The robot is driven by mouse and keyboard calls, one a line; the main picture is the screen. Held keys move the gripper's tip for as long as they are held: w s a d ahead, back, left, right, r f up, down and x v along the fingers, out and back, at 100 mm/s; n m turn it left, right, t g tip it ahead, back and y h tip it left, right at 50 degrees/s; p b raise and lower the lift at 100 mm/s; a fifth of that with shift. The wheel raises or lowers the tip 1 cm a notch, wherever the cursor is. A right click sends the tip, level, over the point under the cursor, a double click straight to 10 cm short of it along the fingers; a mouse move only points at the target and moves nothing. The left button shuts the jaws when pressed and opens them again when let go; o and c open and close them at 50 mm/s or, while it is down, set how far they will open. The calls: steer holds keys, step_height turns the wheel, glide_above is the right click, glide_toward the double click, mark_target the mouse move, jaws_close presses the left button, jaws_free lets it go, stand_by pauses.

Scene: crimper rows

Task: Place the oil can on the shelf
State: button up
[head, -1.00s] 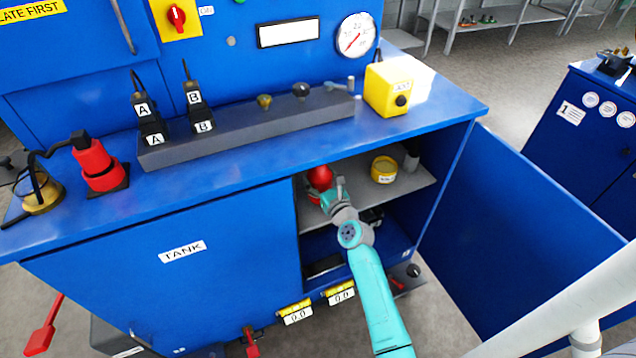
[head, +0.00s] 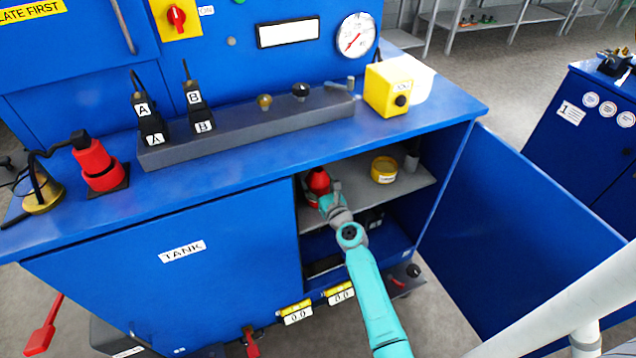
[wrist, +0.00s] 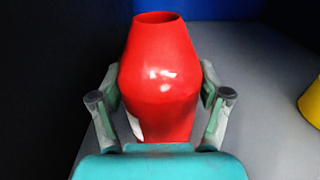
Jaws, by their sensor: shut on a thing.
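The red oil can (head: 318,181) is inside the open cabinet, at the left end of the grey shelf (head: 399,190). It also shows upright in the wrist view (wrist: 160,75), with its open top up. My gripper (head: 325,198) reaches in from the front and is shut on the can, one finger on each side, as the wrist view (wrist: 160,108) shows. The can's base is hidden behind my gripper, so I cannot tell whether it touches the shelf.
The blue cabinet door (head: 515,225) is open on the right. The dark cabinet wall (wrist: 50,80) is close on the left. Shelf between can and tin is clear.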

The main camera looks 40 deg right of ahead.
steer(key=o, duration=1.5)
steer(key=shift+f, duration=0.1)
